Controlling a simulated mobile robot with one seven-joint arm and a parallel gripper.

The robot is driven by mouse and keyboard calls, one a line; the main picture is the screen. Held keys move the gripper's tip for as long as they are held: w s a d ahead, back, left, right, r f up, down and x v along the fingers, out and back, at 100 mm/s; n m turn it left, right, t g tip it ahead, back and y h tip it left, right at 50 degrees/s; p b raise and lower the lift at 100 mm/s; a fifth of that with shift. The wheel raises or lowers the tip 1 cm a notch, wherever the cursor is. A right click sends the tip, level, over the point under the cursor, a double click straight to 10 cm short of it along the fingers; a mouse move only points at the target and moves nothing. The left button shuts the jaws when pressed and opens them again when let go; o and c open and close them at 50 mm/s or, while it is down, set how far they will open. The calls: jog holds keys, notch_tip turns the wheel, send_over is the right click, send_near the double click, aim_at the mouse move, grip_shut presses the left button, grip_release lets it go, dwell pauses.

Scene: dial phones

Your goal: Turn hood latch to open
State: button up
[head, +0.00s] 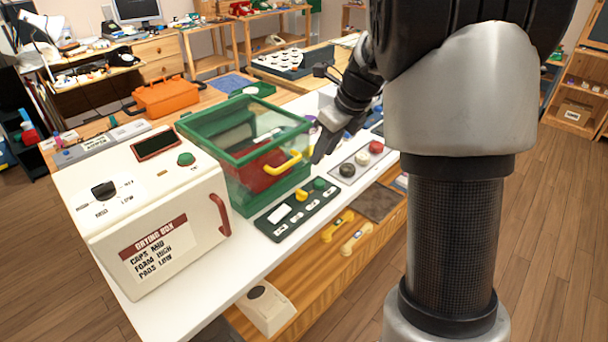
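A clear hood (219,152) with a green frame stands on the white workbench, with a yellow handle (283,164) on its front. It looks closed, and a red thing shows inside. A dark panel (296,210) lies in front of it, with a yellow knob (301,195), a green knob (320,184) and white labels. I cannot tell which part is the hood latch. My gripper (318,154) points down just right of the yellow handle, near the hood's right front edge. It seems apart from the handle; its finger gap is not clear.
A white drying box (143,207) with a red handle stands left of the hood. A panel with black, white and red buttons (361,158) lies to the right. An orange toolbox (166,97) is behind. My arm hides the right middle. Wooden floor lies in front of the bench.

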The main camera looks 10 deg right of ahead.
aim_at(302, 191)
jog(key=b+x, duration=0.3)
jog(key=x, duration=1.4)
jog(key=shift+w+f, duration=0.3)
jog(key=shift+f, duration=0.05)
grip_shut()
